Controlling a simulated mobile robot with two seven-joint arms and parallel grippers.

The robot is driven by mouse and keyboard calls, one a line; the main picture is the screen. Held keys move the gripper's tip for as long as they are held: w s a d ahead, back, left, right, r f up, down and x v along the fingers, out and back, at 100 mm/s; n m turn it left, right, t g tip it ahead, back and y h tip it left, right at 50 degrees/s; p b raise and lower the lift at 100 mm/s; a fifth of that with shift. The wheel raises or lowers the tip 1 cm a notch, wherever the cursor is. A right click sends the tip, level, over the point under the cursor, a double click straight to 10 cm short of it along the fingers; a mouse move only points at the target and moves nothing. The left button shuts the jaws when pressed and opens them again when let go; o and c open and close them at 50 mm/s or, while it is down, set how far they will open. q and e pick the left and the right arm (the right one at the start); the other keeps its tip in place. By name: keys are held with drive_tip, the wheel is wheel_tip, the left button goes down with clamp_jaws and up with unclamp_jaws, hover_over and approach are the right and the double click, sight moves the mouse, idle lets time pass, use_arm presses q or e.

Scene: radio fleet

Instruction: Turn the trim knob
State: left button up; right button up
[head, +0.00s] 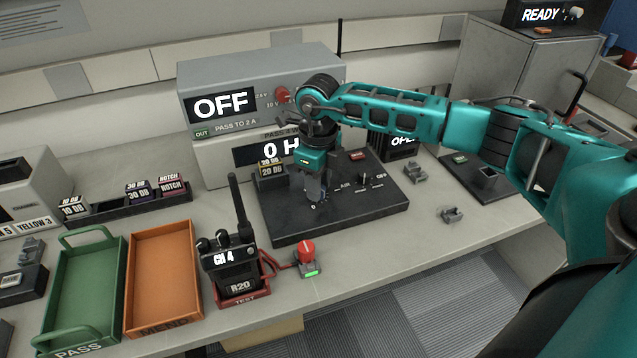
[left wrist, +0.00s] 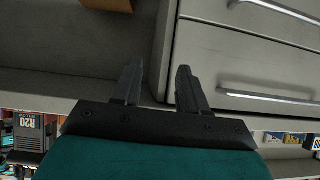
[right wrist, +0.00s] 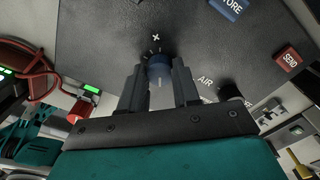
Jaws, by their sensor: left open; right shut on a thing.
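The blue trim knob (right wrist: 159,68) stands on the dark panel, with white tick marks and an X beside it. In the right wrist view my right gripper (right wrist: 160,76) has a finger on each side of the knob and is shut on it. In the head view my right gripper (head: 314,203) points down at the black panel unit (head: 285,229) and mostly hides the knob. My left gripper (left wrist: 157,75) is open and empty in front of grey drawers (left wrist: 245,65); I do not see it in the head view.
A radio marked R20 (head: 236,270) stands in a red cradle left of the panel. A green tray (head: 80,285) and an orange tray (head: 163,280) lie further left. A grey instrument reading OFF (head: 240,65) stands behind.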

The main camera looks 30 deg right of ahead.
drive_tip(key=shift+w+r, duration=0.1)
idle(0.3)
drive_tip(key=o, duration=1.1)
drive_tip(key=shift+c, duration=0.2)
wheel_tip(320, 180, up, 13)
